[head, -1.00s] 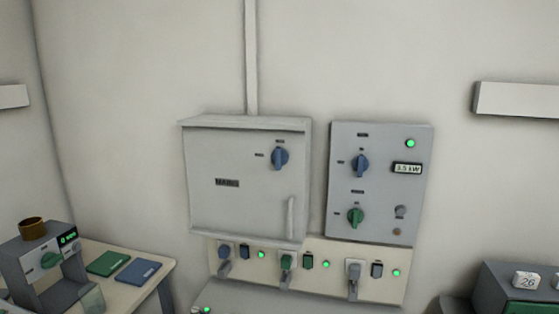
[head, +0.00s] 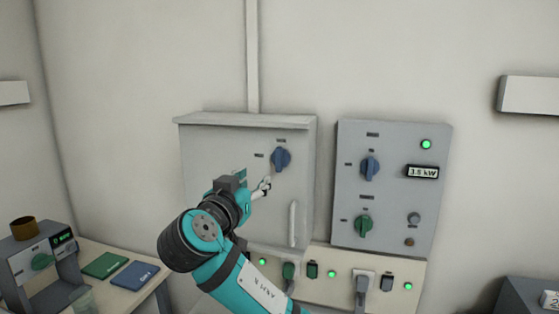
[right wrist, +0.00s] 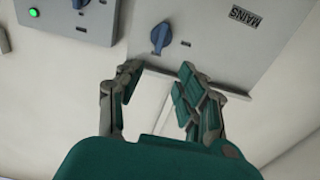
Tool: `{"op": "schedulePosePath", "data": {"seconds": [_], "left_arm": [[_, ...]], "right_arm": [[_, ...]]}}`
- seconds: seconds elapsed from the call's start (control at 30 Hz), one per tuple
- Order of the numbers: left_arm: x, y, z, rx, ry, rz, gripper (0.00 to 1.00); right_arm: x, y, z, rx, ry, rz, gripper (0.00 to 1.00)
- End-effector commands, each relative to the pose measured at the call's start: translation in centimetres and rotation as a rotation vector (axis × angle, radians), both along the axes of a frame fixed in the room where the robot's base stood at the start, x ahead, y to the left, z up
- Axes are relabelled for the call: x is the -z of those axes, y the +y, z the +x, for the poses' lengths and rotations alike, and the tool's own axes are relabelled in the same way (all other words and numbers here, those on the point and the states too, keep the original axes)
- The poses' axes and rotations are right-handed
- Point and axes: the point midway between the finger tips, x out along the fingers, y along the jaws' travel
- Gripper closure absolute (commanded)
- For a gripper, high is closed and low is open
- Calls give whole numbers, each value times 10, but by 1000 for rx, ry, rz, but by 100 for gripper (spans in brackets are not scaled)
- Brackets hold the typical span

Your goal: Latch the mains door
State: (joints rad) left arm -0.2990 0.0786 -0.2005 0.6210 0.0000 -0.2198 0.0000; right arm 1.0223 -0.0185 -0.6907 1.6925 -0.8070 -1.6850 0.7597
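The grey mains box (head: 225,135) hangs on the wall, and its front door looks shut. A blue latch knob (head: 281,159) sits at the door's upper right, its grip near upright. A pale vertical handle (head: 293,222) is lower right. My right gripper (head: 264,186) is in front of the door, just below and left of the knob, hiding the MAINS label in the head view. In the right wrist view, turned over, my right gripper (right wrist: 157,76) has its fingers apart with nothing between them; the blue knob (right wrist: 160,38) lies beyond the fingertips. My left gripper is not in view.
A grey control panel (head: 395,210) with blue and green knobs and a 3.5 kW display stands right of the box. A socket strip (head: 320,257) with plugs runs below. A side table (head: 151,286) with notebooks is at left.

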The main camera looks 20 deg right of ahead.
Motion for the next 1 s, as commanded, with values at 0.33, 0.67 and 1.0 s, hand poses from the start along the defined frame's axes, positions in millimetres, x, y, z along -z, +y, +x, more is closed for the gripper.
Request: {"op": "schedulePosePath", "data": {"seconds": [0.33, 0.67, 1.0], "left_arm": [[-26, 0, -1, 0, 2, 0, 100], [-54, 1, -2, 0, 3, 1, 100], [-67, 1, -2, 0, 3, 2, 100]], "right_arm": [[-5, -35, 48, 8, 4, -4, 62], [-4, -74, 107, 5, 6, -5, 62], [-1, -96, 140, 2, 4, -2, 62]]}}
